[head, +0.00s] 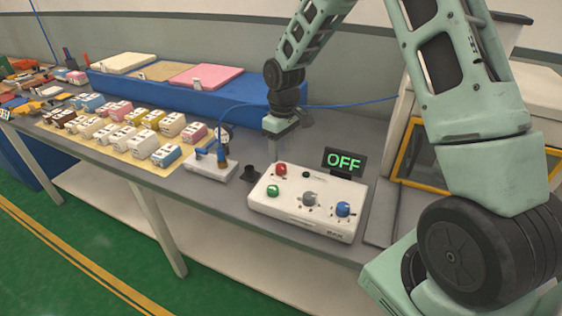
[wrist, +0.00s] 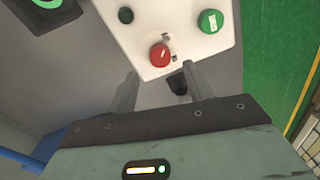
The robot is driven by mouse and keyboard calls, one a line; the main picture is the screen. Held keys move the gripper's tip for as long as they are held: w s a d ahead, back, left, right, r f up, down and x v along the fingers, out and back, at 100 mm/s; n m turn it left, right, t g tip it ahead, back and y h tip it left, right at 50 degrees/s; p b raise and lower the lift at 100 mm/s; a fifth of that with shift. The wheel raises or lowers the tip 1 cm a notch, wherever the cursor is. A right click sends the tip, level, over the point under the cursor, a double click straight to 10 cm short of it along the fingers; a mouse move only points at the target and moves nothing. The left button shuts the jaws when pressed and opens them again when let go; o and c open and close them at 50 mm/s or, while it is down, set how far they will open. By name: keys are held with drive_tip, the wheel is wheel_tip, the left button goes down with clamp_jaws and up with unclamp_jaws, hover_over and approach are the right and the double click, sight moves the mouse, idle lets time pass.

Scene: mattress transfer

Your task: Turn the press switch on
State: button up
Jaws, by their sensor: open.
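The press switch is a white control box (head: 306,211) on the grey table. It carries a red button (head: 281,169), a green button (head: 273,190), a grey knob (head: 309,199) and a blue knob (head: 342,208). A black display (head: 343,161) behind it reads OFF in green. My gripper (head: 275,125) is above the table, behind the box's left end. In the wrist view my gripper (wrist: 160,90) is open and empty, its fingers pointing at the box edge near the red button (wrist: 159,55). The green button (wrist: 210,21) is further right there.
A small white device with blue parts (head: 212,163) and a black cup (head: 250,174) stand left of the box. Several small coloured boxes (head: 130,127) lie further left. A blue platform with padded pieces (head: 180,95) is behind. A yellow-framed case (head: 415,155) is at right.

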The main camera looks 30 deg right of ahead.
sight(281, 166)
drive_tip(key=shift+a+f, duration=0.1)
drive_tip(key=shift+f, duration=2.65)
drive_tip(key=c, duration=1)
